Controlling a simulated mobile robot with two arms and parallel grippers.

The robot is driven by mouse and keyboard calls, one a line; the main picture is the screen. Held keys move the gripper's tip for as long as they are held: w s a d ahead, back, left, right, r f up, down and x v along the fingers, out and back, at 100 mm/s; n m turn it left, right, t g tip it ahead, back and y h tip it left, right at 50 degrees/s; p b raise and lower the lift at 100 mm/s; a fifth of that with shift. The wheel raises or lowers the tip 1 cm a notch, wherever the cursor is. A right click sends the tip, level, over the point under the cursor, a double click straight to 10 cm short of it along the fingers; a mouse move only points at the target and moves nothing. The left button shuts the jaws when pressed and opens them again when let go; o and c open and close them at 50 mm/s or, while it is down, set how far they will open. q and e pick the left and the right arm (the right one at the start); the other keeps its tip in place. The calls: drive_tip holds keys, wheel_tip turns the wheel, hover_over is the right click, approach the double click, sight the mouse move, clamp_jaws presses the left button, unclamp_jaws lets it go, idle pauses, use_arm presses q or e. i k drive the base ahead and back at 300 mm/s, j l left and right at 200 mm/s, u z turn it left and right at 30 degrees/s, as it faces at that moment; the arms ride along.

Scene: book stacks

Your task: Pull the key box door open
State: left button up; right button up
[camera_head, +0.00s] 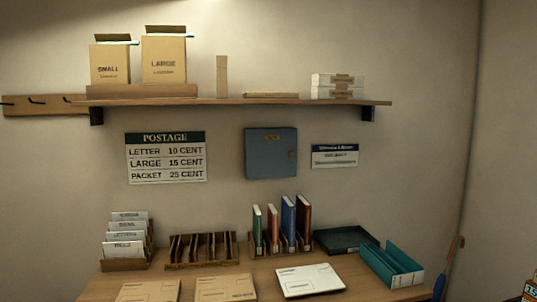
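The key box (270,160) is a blue-grey metal cabinet on the wall, below the shelf and between two signs. Its door is shut. A small tan label (272,138) sits near the top of the door. A small brass-coloured knob or lock (291,153) is at the door's right side. Neither of my grippers is in view.
A wooden shelf (230,101) with boxes runs above the key box. Below is a desk (262,274) with upright books (288,222), letter racks (201,249), a dark tray (345,239), a teal box (392,266) and flat parcels. The wall directly around the key box is clear.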

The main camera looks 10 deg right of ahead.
sight(271, 153)
drive_tip(key=i+l, duration=0.2)
drive_tip(key=i, duration=0.3)
drive_tip(key=i+l, duration=0.15)
drive_tip(key=i, duration=0.3)
